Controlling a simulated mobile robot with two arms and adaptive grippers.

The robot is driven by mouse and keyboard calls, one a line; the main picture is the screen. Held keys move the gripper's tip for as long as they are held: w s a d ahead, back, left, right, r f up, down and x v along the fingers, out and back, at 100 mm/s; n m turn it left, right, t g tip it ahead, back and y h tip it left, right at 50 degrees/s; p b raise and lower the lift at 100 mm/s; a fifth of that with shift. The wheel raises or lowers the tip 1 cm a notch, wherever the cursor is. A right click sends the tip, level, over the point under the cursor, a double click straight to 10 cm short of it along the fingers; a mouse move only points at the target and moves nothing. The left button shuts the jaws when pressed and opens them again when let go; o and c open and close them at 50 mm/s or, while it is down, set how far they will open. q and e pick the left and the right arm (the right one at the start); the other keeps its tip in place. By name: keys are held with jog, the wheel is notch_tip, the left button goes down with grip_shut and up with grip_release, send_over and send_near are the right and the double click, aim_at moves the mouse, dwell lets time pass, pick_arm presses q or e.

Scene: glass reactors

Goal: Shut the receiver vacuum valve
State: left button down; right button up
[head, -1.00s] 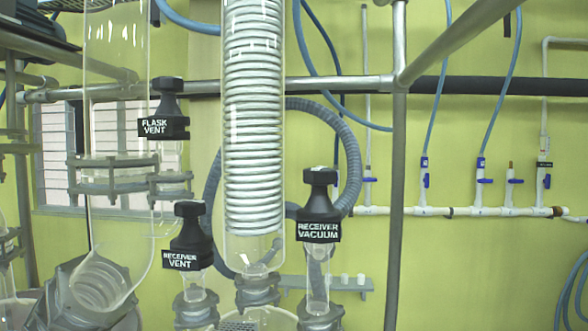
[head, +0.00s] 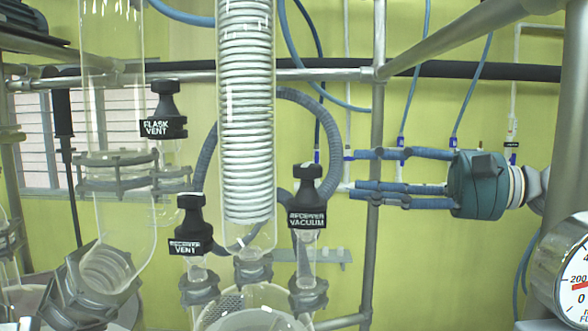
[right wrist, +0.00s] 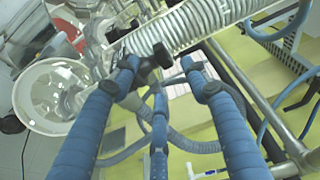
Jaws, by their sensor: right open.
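The receiver vacuum valve (head: 307,200) is a black knob with a white-lettered label, upright on a glass neck right of the coil condenser in the head view. My right gripper (head: 366,176) comes in from the right with blue fingers spread open and empty. Its fingertips are a short way right of the valve in the picture, with a gap between; the depth gap is unclear. In the right wrist view the open fingers (right wrist: 166,80) point toward the glassware. A black knob (right wrist: 158,57) shows near their tips; its label is unreadable there. My left gripper is not in view.
The receiver vent valve (head: 190,228) and flask vent valve (head: 164,112) stand to the left. The glass coil condenser (head: 246,120) is close left of the valve. A metal upright (head: 378,110) is at the fingertips in the picture. A pressure gauge (head: 570,275) is at lower right.

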aim_at(307, 175)
jog(key=p+x, duration=0.2)
jog(key=x, duration=0.2)
jog(key=p+x, duration=0.3)
jog(key=x, duration=0.2)
jog(key=shift+w+a+r, duration=0.1)
jog(key=shift+w+r, duration=0.05)
jog(key=shift+r, duration=0.05)
jog(key=shift+w+a+f, duration=0.2)
jog(key=shift+w+a, duration=0.1)
jog(key=shift+a, duration=0.35)
jog(key=shift+c, duration=0.5)
jog(key=shift+f, duration=0.1)
grip_shut()
